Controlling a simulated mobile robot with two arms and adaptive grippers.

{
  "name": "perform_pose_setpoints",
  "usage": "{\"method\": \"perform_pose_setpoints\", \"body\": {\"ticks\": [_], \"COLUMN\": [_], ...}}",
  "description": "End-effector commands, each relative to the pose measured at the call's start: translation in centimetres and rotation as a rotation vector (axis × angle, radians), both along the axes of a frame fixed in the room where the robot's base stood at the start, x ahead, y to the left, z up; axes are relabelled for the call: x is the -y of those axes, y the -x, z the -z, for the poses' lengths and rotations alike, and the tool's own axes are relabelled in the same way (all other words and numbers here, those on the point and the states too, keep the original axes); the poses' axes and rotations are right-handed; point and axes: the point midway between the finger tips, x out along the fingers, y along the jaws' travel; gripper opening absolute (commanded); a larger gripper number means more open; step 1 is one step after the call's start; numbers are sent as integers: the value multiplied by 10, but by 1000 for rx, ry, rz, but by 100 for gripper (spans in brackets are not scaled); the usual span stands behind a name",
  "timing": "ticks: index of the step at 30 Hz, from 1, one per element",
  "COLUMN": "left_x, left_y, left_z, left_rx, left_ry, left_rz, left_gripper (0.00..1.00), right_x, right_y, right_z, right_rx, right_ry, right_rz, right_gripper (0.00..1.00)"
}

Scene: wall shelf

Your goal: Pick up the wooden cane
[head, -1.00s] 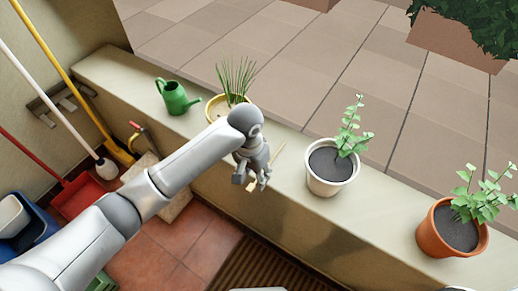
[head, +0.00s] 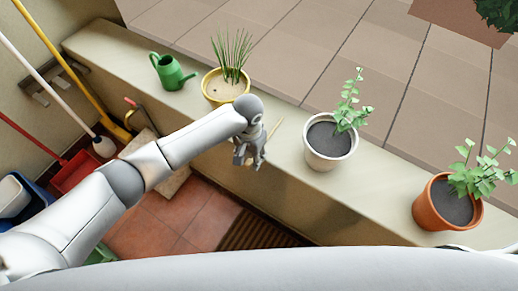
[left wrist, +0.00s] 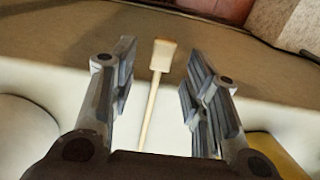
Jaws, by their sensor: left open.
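The wooden cane (left wrist: 153,100) is a thin pale stick with a wider flat end. In the left wrist view it lies on the ledge between the two fingers, its wide end toward the ledge's edge. In the head view only a thin piece of the cane (head: 276,128) shows behind my gripper; the rest is hidden. My left gripper (head: 249,161) is open above the ledge. In the left wrist view its fingers (left wrist: 160,85) stand apart on either side of the cane, and I see no contact. My right gripper is not in view.
The ledge (head: 385,195) also holds a green watering can (head: 170,72), a yellow pot (head: 212,95) with grass, a white pot (head: 326,159) and a terracotta pot (head: 430,222). The yellow and white pots flank my gripper. Brooms lean at the left.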

Motion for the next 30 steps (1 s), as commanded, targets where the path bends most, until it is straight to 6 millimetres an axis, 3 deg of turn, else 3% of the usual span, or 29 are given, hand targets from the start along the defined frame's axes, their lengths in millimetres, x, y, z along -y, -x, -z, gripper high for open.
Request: {"method": "perform_pose_setpoints", "body": {"ticks": [9,18,30], "left_x": [0,0,1], "left_y": [0,0,-1], "left_z": [6,6,3], "left_rx": [2,2,2], "left_ry": [1,1,2], "left_rz": [2,1,1], "left_gripper": [43,8,8], "right_x": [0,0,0], "right_y": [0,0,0], "right_z": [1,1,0], "right_rx": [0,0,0], "right_ry": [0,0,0], "right_rz": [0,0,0], "right_gripper": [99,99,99]}}
